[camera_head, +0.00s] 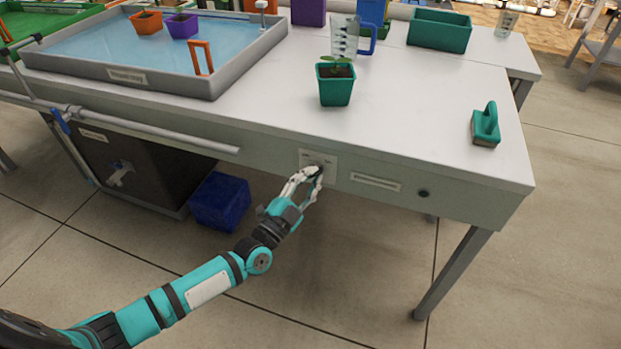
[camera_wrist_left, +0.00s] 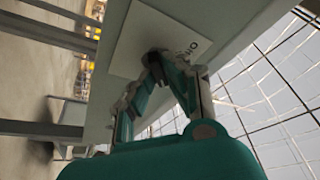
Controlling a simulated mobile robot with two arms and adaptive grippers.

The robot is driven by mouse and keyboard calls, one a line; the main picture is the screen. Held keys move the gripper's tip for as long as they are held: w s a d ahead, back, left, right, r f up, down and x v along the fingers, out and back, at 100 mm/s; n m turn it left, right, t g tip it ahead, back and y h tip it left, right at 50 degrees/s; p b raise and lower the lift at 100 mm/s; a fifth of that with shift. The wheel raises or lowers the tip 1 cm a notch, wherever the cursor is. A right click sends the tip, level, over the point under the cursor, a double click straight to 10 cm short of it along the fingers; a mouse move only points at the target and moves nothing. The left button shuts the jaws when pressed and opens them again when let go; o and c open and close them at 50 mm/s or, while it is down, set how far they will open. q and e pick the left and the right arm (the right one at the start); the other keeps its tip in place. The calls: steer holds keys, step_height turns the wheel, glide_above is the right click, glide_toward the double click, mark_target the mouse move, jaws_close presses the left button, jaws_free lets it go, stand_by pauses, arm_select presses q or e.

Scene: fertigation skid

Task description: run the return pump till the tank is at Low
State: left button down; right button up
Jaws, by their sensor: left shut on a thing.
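My left gripper (camera_head: 309,177) is at the front face of the bench, at a pale switch plate (camera_head: 331,174). In the left wrist view the left gripper's fingertips (camera_wrist_left: 157,62) close around a small dark knob (camera_wrist_left: 153,55) on the same plate (camera_wrist_left: 165,28). The knob's exact position is mostly hidden by the fingers. Part of the plate's lettering shows beside it. A dark tank (camera_head: 125,165) with a small tap stands under the bench at left. Its liquid level does not show. My right gripper is not in view.
On the bench are a water-filled tray (camera_head: 130,88), a green potted seedling (camera_head: 336,86), a jug (camera_head: 345,38), a green trough (camera_head: 439,30) and a brush (camera_head: 486,126). A blue crate (camera_head: 220,202) sits on the floor below. A pipe (camera_head: 150,134) runs along the bench front.

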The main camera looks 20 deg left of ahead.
arm_select(q)
steer(key=shift+n, duration=0.4)
steer(key=shift+d+r+n+y+p, duration=0.1)
steer(key=shift+n+y+p, duration=0.55)
steer(key=shift+n+y, duration=2.45)
steer(key=shift+d+f+n+y+p, duration=0.1)
steer(key=shift+n+y+p, duration=0.7)
steer(key=shift+n, duration=4.35)
steer(key=shift+r+n+y+p, duration=0.1)
steer(key=shift+n+y+p, duration=0.45)
steer(key=shift+n+y, duration=2.6)
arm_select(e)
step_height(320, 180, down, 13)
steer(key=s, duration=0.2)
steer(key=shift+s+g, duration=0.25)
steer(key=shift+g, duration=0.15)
arm_select(q)
steer(key=shift+n+h, duration=1)
steer(key=shift+h, duration=0.05)
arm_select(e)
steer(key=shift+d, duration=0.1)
arm_select(q)
steer(key=c, duration=1.4)
jaws_free()
steer(key=shift+o, duration=0.2)
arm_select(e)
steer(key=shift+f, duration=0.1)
